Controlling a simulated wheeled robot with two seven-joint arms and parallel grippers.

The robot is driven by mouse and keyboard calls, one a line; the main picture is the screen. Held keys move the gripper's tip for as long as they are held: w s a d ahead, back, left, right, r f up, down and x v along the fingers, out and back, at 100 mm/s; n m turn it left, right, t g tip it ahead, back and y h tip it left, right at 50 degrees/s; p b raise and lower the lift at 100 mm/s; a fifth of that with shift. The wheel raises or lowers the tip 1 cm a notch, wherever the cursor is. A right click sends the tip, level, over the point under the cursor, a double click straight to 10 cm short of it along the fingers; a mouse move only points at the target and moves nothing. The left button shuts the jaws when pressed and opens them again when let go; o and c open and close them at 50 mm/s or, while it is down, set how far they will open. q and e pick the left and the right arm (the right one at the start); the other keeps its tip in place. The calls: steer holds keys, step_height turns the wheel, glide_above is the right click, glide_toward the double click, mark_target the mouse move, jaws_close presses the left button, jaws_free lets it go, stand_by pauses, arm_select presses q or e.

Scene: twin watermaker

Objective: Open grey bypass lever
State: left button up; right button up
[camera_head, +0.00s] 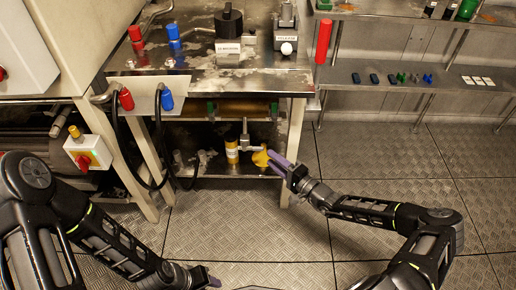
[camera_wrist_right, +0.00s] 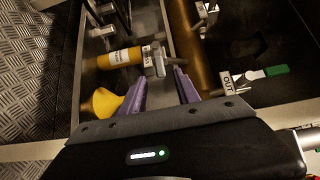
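The grey lever (camera_head: 245,133), which I take to be the bypass lever, stands upright under the bench, to the right of a yellow cylinder (camera_head: 232,150). In the right wrist view the lever (camera_wrist_right: 158,60) has a pale tag beside it. My right gripper (camera_head: 274,160) reaches in under the bench from the right. In the wrist view its two purple fingers (camera_wrist_right: 161,76) are apart, with the lever just ahead of and between the tips; I cannot tell whether they touch it. My left gripper (camera_head: 208,278) is low at the bottom, away from the bench, its opening unclear.
A yellow flared knob (camera_wrist_right: 101,103) is close beside one right finger. A green-handled valve (camera_wrist_right: 268,72) with an OUT tag (camera_wrist_right: 229,82) lies to the right. The bench legs (camera_head: 293,140) stand near my right gripper. The floor in front is clear.

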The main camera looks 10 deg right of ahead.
mark_target(260, 150)
steer(key=shift+w+a, duration=0.1)
steer(key=b+x, duration=0.2)
steer(key=x, duration=0.5)
steer(key=shift+w+a, duration=0.15)
steer(key=shift+w, duration=0.1)
jaws_close()
stand_by(1.2)
